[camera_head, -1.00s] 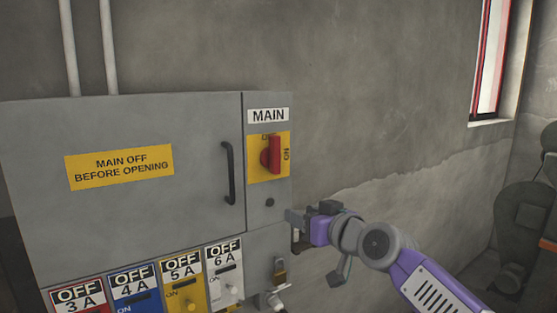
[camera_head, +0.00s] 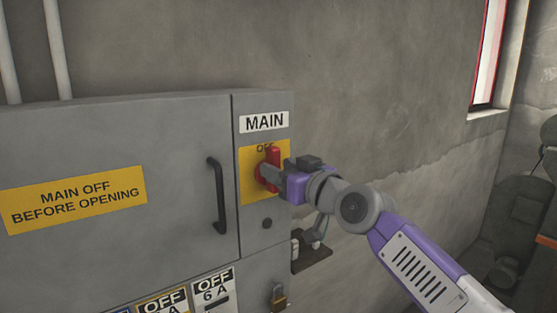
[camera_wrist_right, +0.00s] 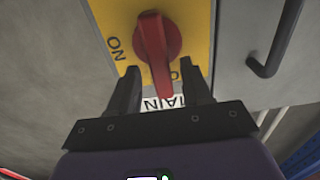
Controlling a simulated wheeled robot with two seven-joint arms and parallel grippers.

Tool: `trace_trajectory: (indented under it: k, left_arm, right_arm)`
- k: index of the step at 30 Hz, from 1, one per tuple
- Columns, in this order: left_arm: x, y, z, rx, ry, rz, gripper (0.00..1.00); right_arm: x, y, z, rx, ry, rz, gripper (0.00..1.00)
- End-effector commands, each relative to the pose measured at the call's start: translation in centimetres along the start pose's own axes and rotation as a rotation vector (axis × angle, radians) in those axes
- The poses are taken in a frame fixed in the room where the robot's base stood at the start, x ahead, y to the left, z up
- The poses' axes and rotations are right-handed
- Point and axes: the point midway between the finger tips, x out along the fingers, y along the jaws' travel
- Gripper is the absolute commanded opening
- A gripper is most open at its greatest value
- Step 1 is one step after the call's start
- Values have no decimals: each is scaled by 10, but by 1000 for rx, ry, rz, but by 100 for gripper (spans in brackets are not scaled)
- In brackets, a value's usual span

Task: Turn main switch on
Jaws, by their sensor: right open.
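The main switch is a red rotary handle (camera_head: 273,157) on a yellow plate (camera_head: 247,182) below the MAIN label (camera_head: 264,122). The handle stands upright, pointing at the OFF mark. My right gripper (camera_head: 264,174) is at the switch, coming in from the right, and covers the ON mark in the head view. In the right wrist view the red handle (camera_wrist_right: 157,45) lies between the two open fingers of the right gripper (camera_wrist_right: 160,68); I cannot tell whether they touch it. The ON mark (camera_wrist_right: 114,48) shows left of the handle there. My left gripper is not in view.
The grey cabinet door has a black pull handle (camera_head: 217,195) left of the switch and a yellow warning label (camera_head: 75,200).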

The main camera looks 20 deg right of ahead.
Motion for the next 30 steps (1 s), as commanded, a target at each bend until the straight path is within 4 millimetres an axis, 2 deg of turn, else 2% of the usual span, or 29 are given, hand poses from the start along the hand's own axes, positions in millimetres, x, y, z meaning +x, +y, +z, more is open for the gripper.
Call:
trace_trajectory:
  k: [4, 12, 21, 30]
  left_arm:
    - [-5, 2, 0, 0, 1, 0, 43]
    - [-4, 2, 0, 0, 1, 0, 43]
    - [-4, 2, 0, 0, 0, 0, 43]
    - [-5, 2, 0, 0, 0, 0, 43]
  right_arm:
    - [9, -1, -1, 0, 1, -1, 49]
    - [10, -1, 0, 0, 1, -1, 47]
    - [10, -1, 0, 0, 1, -1, 1]
    - [10, 0, 0, 21, 1, -1, 0]
